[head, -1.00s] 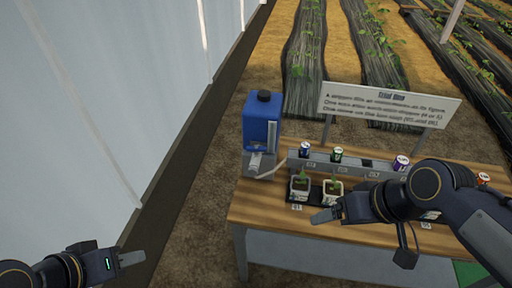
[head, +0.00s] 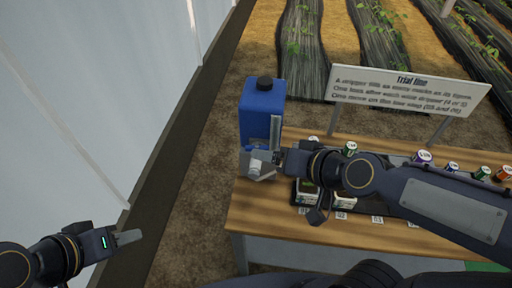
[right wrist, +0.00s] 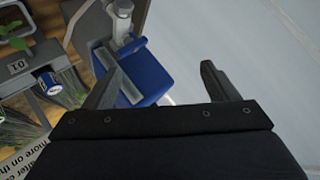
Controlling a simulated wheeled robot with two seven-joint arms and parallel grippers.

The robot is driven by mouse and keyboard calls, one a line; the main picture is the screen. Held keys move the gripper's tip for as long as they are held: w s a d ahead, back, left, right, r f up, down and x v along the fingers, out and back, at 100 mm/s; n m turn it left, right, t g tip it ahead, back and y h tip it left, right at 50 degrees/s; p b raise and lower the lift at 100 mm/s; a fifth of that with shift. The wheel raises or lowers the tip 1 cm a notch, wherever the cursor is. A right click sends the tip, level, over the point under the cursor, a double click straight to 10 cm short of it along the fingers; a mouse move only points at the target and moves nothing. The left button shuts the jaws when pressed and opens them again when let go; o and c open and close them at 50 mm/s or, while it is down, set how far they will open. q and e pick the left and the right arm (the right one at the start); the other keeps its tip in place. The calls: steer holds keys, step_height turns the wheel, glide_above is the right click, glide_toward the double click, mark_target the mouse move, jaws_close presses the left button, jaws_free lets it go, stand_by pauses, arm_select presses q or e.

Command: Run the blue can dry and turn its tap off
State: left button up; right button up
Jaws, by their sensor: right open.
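The blue can (head: 262,105) with a black cap stands at the left end of the wooden table. A pale level strip (head: 275,132) runs down its front. Its whitish tap (head: 257,168) is low on the front. My right gripper (head: 270,160) is at the tap, partly covering it; contact cannot be told. In the right wrist view the right gripper (right wrist: 160,85) is open, with the blue can (right wrist: 150,72) showing beyond and between its fingers. The tap (right wrist: 122,22) shows at the top there. My left gripper (head: 128,238) hangs empty at lower left, its fingers seen side-on.
My right arm crosses over the table (head: 262,215), hiding part of the potted plants (head: 307,195) and the dripper row. Several small cans, including a purple one (head: 423,157), stand behind. A Trial line sign (head: 410,95) rises at the back. The left wall is close.

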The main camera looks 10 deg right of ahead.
mark_target(257, 147)
steer(key=w+a+f+t+h+b, duration=0.1)
steer(key=w+f+t+h+b, duration=0.1)
steer(key=f+b, duration=0.1)
steer(key=w+a+f+t+h+b, duration=0.2)
steer(key=f+h, duration=0.1)
steer(key=f, duration=0.1)
steer(key=w+a+f+m+t+h+b, duration=0.1)
steer(key=w+f+h+b, duration=0.1)
steer(key=f+b, duration=0.1)
steer(key=shift+a+f+t+b, duration=0.3)
steer(key=shift+f+t, duration=0.1)
steer(key=shift+f, duration=0.45)
steer(key=w+h, duration=0.1)
steer(key=w, duration=0.1)
steer(key=w+d+t+h, duration=0.1)
steer(key=w, duration=0.1)
steer(key=w+d+r+t+h, duration=0.1)
steer(key=w, duration=0.1)
steer(key=shift+w+n, duration=0.1)
steer(key=shift+n, duration=0.2)
